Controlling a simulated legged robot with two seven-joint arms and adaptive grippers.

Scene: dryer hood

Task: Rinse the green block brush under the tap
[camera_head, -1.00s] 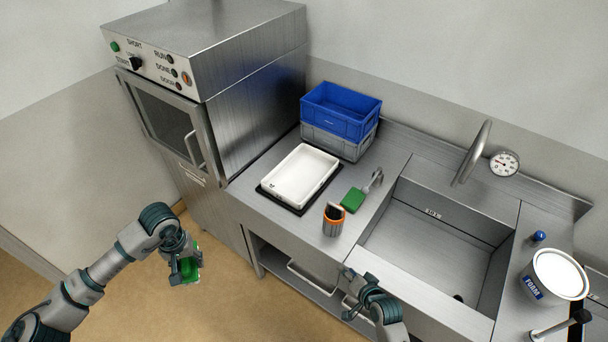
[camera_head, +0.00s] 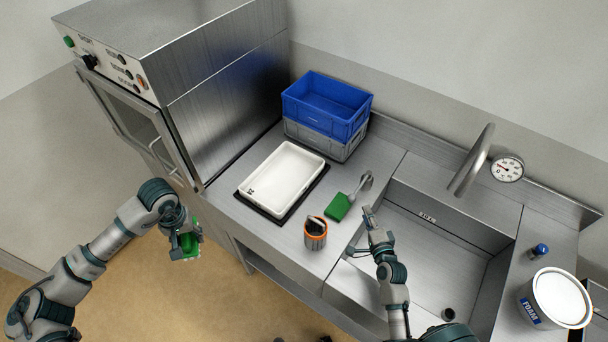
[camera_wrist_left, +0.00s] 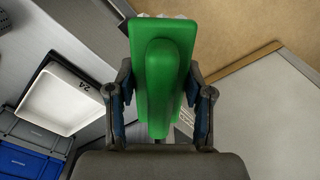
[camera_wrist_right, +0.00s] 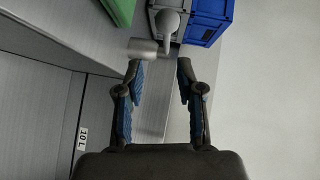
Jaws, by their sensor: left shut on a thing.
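The green block brush (camera_head: 190,246) is in my left gripper (camera_head: 184,250), in front of the counter and above the floor. In the left wrist view the fingers close on both sides of the green block (camera_wrist_left: 164,75); pale bristles show at its far end. My right gripper (camera_head: 370,215) is over the left edge of the sink (camera_head: 430,250), open and empty. In the right wrist view a grey metal lever with a round knob (camera_wrist_right: 168,20) lies beyond the open fingertips (camera_wrist_right: 160,70), apart from them. The curved tap spout (camera_head: 473,160) stands behind the sink.
A white tray (camera_head: 282,178), stacked blue crate (camera_head: 328,103) and grey crate (camera_head: 318,139) stand further left. A foam tub (camera_head: 556,298) and blue knob (camera_head: 540,250) are right.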

